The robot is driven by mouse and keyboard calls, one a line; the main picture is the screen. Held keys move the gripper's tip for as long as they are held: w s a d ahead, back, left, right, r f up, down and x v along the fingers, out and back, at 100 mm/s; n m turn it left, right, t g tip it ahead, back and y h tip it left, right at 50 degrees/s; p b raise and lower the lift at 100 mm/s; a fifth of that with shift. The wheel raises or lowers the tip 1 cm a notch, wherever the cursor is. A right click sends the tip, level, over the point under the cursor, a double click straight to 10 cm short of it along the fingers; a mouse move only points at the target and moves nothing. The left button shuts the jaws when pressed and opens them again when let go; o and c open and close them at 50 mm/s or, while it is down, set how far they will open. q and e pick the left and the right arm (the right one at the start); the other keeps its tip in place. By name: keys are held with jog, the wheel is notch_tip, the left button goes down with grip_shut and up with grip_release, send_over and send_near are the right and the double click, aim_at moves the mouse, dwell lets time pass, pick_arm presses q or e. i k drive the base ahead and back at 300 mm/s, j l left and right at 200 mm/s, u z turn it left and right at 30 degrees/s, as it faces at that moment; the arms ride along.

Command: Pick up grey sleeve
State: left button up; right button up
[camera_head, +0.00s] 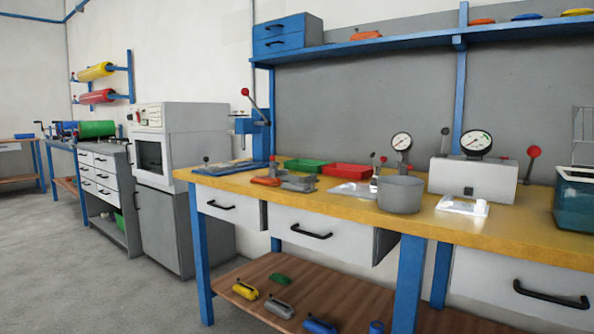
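A wide grey round sleeve-like piece (400,195) stands upright on the yellow bench top (330,208), near its front edge. I cannot tell whether it is open right through. A smaller grey object (279,307) lies on the wooden lower shelf, between a yellow one (245,290) and a blue one (320,325). I cannot tell for certain which of these grey pieces is the grey sleeve. Neither of my grippers shows in this view.
Red (346,170) and green (305,165) trays and a grey tray (298,184) lie on the bench. A grey-white gauge unit (473,179) and a teal container (575,200) stand at right. A drawer (320,240) juts out. Floor (110,290) at left is clear.

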aim_at(291, 186)
jog(key=i+j+z, duration=0.25)
jog(key=i+j, duration=0.15)
jog(key=i, duration=0.3)
jog(key=i+j+z, duration=0.25)
jog(key=i+j, duration=0.3)
jog(key=i, duration=0.1)
